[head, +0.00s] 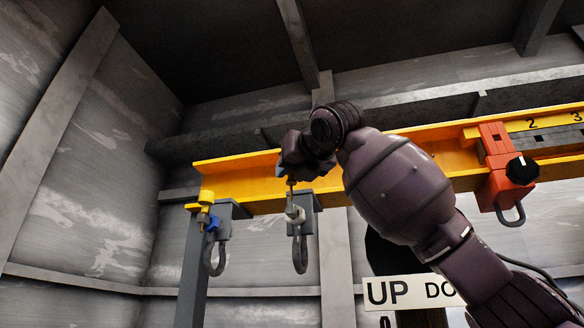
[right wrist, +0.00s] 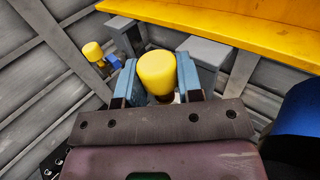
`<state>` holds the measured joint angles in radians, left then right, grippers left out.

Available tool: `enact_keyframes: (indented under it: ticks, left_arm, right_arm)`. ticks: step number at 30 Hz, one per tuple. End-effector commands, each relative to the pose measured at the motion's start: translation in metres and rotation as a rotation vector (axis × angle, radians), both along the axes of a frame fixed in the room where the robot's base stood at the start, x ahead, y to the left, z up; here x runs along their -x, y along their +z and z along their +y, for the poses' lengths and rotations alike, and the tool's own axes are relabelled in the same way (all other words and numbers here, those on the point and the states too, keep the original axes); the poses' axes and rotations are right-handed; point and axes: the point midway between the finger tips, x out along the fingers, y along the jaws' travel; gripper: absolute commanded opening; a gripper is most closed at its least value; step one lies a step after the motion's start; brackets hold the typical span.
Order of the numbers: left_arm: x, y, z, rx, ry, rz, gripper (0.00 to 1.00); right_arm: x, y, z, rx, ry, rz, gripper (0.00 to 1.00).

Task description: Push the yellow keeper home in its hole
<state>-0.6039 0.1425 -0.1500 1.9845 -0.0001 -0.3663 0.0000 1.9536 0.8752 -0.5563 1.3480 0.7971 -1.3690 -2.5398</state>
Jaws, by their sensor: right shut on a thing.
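A yellow keeper (right wrist: 157,70) with a round knob head sits between the two blue finger pads of my right gripper (right wrist: 160,88) in the right wrist view. In the head view my right gripper (head: 287,172) is shut just under the yellow beam, and its body hides the knob. A thin pin (head: 291,192) shows below the fingers, running down towards a grey bracket (head: 303,203) with a hanging shackle (head: 299,248). How deep the pin sits in its hole I cannot tell. My left gripper is not in view.
A second yellow knob (head: 205,196) with a blue part (head: 212,222) is on the left grey bracket; the knob also shows in the right wrist view (right wrist: 92,51). The yellow beam (head: 240,175) runs close above. An orange trolley (head: 497,165) hangs right. An UP/DO sign (head: 410,292) is below.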

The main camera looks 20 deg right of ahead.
Motion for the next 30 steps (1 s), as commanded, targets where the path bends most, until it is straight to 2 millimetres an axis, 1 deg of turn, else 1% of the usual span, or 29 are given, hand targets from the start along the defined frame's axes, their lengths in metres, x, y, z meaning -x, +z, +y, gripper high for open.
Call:
enact_keyframes:
  ticks: [3,14,30]
  left_arm:
    - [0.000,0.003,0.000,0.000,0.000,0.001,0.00]
    - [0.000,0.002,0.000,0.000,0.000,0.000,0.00]
    - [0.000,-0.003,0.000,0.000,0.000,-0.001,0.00]
  right_arm:
    - [0.000,0.000,0.000,0.000,-0.001,0.001,0.11]
    - [0.000,-0.001,0.000,0.000,0.000,0.001,0.11]
    - [0.000,-0.011,0.000,0.001,0.000,0.001,0.11]
